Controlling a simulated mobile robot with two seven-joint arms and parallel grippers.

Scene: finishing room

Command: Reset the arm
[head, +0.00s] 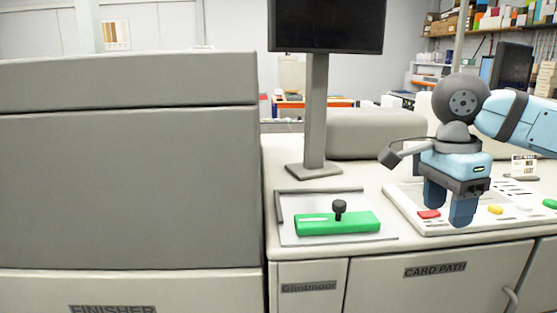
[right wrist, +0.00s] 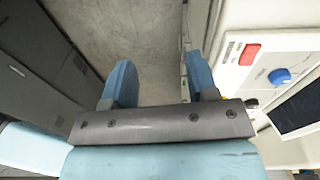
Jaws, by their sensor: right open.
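My right gripper (head: 448,211) hangs from my blue and grey right arm (head: 510,118) at the right of the head view. Its two blue fingers point down, apart and empty, and cover part of the button panel behind them. In the right wrist view the open fingers (right wrist: 161,78) have bare grey floor (right wrist: 155,45) between them, with nothing held. My left gripper and left arm are out of view.
The counter carries a button panel (head: 410,207), a green block with a black knob (head: 338,221) and a monitor on a post (head: 316,110). The large grey finisher (head: 130,180) fills the left. A panel with a red button (right wrist: 250,54) stands right of my fingers.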

